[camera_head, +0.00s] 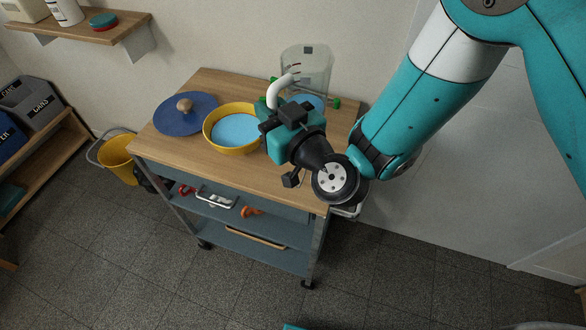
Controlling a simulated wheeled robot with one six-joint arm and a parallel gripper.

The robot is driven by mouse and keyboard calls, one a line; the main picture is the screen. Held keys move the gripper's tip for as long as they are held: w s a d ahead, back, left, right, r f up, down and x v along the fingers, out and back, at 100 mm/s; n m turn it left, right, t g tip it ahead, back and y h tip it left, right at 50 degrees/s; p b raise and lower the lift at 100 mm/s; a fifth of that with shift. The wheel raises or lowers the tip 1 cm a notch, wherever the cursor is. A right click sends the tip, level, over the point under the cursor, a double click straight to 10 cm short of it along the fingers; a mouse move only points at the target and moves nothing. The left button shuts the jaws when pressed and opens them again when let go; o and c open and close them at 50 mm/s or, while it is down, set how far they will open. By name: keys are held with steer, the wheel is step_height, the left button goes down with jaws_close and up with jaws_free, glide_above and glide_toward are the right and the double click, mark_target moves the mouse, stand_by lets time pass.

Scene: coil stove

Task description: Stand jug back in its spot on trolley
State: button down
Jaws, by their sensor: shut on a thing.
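A clear jug (308,62) with a pale curved handle (275,92) shows upright at the back right of the trolley (185,113), beyond my gripper. My gripper (277,106) is at the handle side of the jug and is shut on the jug. Its wrist and body hide the fingertips and much of the jug's lower part. A blue patch (315,102) shows at the jug's base; I cannot tell if it is liquid or a surface below. Small green pieces (336,103) show beside the base. I cannot tell if the jug touches the trolley top.
A yellow bowl (210,137), blue inside, stands left of my gripper. A blue lid (168,116) with a wooden knob lies further left. The wall is close behind. Lower trolley shelves hold small items.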

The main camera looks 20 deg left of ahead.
step_height(320, 180, down, 19)
steer(key=b, duration=1.5)
steer(key=shift+f+b, duration=0.1)
steer(key=shift+b, duration=0.25)
steer(key=shift+f, duration=0.15)
steer(key=c, duration=1.1)
jaws_free()
steer(key=shift+o, duration=0.2)
